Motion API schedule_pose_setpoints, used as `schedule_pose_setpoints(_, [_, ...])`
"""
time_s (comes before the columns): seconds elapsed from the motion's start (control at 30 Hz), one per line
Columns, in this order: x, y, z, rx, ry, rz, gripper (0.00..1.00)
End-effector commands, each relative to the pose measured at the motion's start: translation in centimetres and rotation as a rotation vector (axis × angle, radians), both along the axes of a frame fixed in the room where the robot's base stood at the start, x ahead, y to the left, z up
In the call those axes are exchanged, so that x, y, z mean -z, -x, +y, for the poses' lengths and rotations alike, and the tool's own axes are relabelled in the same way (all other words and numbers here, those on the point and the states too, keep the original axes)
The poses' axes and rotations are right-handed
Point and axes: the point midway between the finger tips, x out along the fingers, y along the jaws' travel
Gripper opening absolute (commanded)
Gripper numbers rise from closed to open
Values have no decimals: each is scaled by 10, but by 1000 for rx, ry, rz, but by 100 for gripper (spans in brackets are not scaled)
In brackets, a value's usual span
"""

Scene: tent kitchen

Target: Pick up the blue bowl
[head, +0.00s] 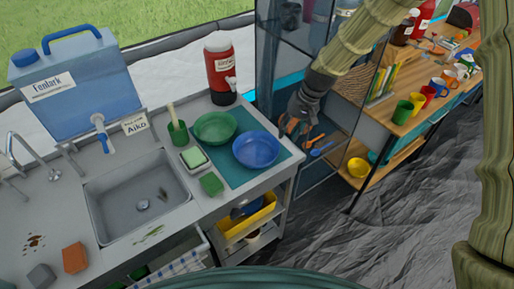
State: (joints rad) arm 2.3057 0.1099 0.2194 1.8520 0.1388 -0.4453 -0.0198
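The blue bowl (256,149) sits upright on a teal mat (232,178) at the right end of the sink counter. It looks empty. A green bowl (214,128) stands close to its left. My gripper (296,122) is in the head view to the upper right of the blue bowl, apart from it. Its dark fingers hang in front of a cabinet with orange and blue utensils behind them. The fingers blend with this background, so I cannot tell how far apart they are.
A red drink dispenser (220,70) stands behind the bowls. The sink (140,200) is further left. Colored mugs (416,102) stand on the right-hand table.

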Motion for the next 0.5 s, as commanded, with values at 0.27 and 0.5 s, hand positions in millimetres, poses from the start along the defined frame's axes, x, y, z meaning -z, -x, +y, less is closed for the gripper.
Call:
schedule_pose_setpoints(0.27, [28,0,9,-1,0,3,30])
schedule_pose_setpoints(0.5, [48,0,14,1,0,1,30])
